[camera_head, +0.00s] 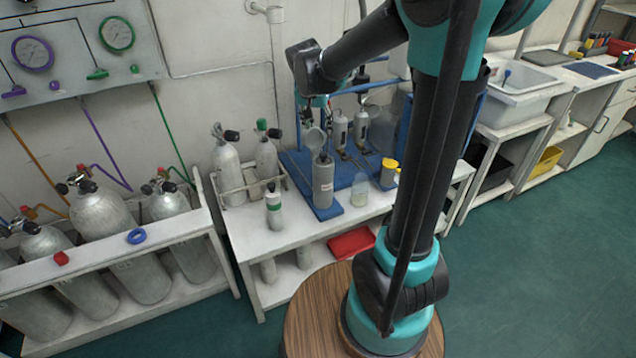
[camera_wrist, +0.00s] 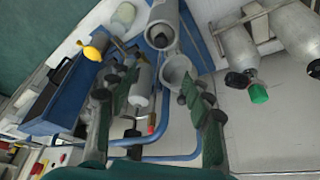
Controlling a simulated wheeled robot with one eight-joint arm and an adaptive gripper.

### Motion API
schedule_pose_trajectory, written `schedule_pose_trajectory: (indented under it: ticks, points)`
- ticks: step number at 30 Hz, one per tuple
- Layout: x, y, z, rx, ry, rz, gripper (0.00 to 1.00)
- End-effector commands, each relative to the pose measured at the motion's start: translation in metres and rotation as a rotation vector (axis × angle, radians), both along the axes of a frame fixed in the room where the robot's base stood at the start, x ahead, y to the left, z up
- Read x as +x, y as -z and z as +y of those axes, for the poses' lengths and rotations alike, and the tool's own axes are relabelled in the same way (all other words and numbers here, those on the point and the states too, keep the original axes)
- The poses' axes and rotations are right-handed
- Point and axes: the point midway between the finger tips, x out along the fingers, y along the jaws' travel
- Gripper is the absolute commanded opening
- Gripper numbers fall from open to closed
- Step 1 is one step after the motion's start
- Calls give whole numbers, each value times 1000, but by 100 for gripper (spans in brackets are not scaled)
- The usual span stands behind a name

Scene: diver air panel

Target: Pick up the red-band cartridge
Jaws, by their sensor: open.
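My gripper (camera_wrist: 162,92) is open in the wrist view, with one dark green-padded finger on each side. A pale grey cylinder (camera_wrist: 142,88) lies beyond the left finger and is partly hidden by it. A small red-orange part (camera_wrist: 151,129) shows near its lower end; I cannot tell if it is the red band. In the head view, two pale cylinders, a left one (camera_head: 340,131) and a right one (camera_head: 361,125), stand at the blue rack. My gripper (camera_head: 318,108) is close by, left of them, small and partly unclear. No cartridge is held.

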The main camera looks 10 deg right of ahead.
Motion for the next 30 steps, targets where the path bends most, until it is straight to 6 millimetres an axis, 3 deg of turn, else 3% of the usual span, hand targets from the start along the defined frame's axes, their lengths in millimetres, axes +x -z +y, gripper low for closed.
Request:
schedule_pose_trajectory:
  ticks: [13,25,30]
  points:
    - [28,78,-15,-1,-2,0,51]
    - [38,107,-20,0,-1,0,51]
    - [44,129,-22,-1,-2,0,51]
